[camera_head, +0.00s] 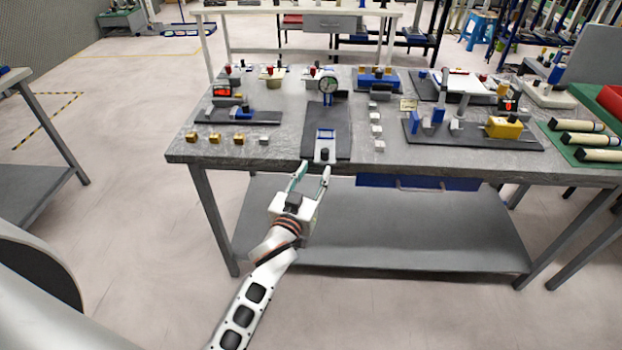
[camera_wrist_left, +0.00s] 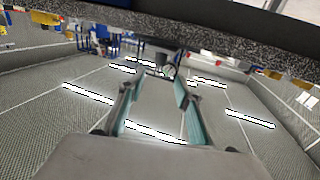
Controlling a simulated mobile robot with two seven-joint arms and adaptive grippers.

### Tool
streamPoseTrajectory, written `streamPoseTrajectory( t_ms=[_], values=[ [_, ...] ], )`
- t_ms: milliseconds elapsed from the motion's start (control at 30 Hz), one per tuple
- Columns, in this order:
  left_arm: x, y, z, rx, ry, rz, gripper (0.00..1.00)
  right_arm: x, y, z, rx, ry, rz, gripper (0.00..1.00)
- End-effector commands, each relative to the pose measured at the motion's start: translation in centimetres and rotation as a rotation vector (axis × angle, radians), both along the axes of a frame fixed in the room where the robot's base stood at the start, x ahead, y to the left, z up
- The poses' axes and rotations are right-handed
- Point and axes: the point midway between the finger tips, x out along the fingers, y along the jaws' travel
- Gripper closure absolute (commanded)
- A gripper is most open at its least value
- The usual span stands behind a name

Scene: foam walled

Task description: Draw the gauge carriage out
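My right gripper is not in view.
The grey table (camera_head: 180,150) carries several fixtures. Brass and grey blocks (camera_head: 215,138) lie left of the plate, and small pale blocks (camera_head: 377,131) stand right of it. A fixture with a yellow block (camera_head: 505,128) is further right. A blue drawer (camera_head: 420,182) hangs under the tabletop.

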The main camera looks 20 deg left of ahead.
Motion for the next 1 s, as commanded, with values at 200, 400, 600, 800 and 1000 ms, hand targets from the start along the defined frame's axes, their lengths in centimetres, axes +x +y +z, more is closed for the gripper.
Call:
streamPoseTrajectory(
  t_ms=[200, 400, 600, 800, 1000],
  values=[
    [-2.0, -0.1, 0.0, -0.002, 0.0, 0.0, 0.66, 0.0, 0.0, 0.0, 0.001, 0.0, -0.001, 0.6],
    [-2.3, -0.1, 0.0, -0.001, -0.001, -0.001, 0.66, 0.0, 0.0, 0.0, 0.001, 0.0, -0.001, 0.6],
    [-2.2, -0.1, 0.0, -0.001, 0.0, 0.0, 0.66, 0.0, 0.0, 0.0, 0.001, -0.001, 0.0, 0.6],
    [-2.5, 0.0, -0.4, 0.003, 0.008, -0.003, 0.66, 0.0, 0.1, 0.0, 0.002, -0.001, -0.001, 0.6],
    [-7.2, 0.3, -6.7, 0.059, 0.141, -0.044, 0.66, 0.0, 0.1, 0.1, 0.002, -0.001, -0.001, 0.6]
  ],
)
